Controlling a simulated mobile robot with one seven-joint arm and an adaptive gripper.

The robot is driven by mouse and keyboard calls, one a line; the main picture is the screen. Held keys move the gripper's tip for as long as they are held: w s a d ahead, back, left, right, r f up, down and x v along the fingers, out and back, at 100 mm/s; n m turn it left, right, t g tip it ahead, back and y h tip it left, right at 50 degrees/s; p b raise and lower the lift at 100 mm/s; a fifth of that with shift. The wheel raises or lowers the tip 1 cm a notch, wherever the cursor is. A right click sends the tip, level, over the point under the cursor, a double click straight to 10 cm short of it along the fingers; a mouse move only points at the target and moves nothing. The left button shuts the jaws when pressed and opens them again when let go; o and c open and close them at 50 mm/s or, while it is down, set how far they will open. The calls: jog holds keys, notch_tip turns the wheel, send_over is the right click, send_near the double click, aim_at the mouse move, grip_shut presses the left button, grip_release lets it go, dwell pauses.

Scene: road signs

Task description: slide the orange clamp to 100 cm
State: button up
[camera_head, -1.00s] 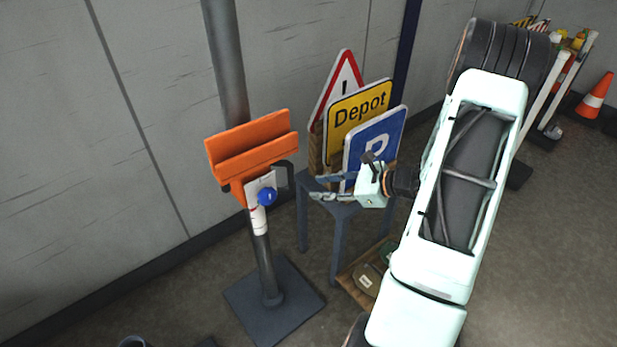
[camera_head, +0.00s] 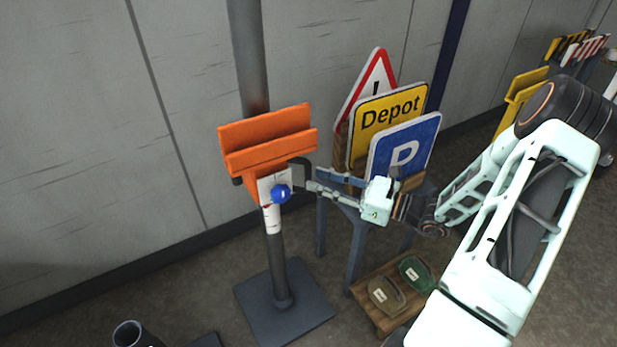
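The orange clamp (camera_head: 268,141) sits on a grey upright post (camera_head: 250,60), with a trough-like orange top. A pale plate with a blue knob (camera_head: 281,194) is on its front, and a dark handle (camera_head: 304,164) sticks out on its right. Below the knob, a white band with red marks (camera_head: 272,220) wraps the post; no figures are readable. My gripper (camera_head: 312,179) points left, with its fingertips close to the handle. Its two fingers are apart and nothing shows held between them. I cannot tell whether they touch the handle.
Behind my gripper, a warning triangle, a yellow Depot sign (camera_head: 385,122) and a blue P sign (camera_head: 404,148) stand on a blue-grey stand. A low wooden tray (camera_head: 375,316) holds two lidded items. A dark cylinder (camera_head: 129,333) is at lower left.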

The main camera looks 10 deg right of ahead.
aim_at(308, 176)
jog(key=shift+x, duration=2)
jog(key=shift+c, duration=0.6)
grip_shut()
